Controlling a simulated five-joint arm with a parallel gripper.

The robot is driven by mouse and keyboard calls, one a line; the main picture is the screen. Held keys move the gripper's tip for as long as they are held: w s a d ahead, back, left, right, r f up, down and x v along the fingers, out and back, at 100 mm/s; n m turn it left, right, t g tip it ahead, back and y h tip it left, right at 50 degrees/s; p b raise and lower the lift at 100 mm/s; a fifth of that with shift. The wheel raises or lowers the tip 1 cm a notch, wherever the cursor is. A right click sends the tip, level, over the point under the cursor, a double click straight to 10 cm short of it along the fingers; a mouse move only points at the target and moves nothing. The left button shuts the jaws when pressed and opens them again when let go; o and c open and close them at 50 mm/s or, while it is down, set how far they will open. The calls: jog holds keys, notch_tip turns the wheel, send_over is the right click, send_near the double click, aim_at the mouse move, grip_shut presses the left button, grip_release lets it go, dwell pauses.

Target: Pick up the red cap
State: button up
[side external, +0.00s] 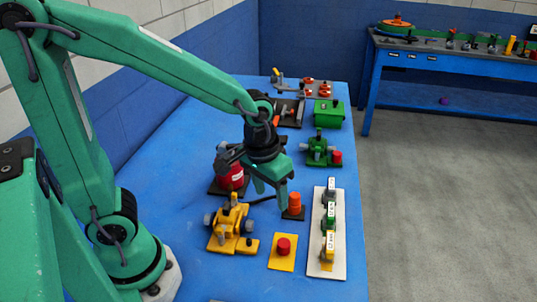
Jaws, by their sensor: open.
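A red round piece (283,246), which looks like the red cap, sits on a yellow plate (275,264) near the front of the blue table. Another small red cylinder (336,157) stands beside a green device (317,150) farther back, so I cannot be sure which is the cap. My gripper (270,197) is open and points down over the middle of the table. It is behind and above the yellow plate, apart from the red piece. Nothing shows between its fingers.
An orange cylinder (295,201) stands close to the right of my gripper. A red drum (232,179) is to its left, partly hidden. A yellow device (230,226) is in front. A white board with several blocks (337,262) lies at right. A green box (328,113) stands farther back.

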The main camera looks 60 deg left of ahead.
jog(key=g, duration=0.2)
send_over(283, 243)
jog(key=shift+n, duration=0.3)
notch_tip(283, 243, down, 6)
jog(key=shift+a+f, duration=0.1)
jog(key=shift+f, duration=0.1)
jog(key=shift+f, duration=0.1)
jog(key=shift+f, duration=1.2)
jog(key=shift+f, duration=0.15)
jog(key=shift+f, duration=2.45)
jog(key=c, duration=1.1)
jog(key=shift+o, duration=0.2)
jog(key=shift+r, duration=0.1)
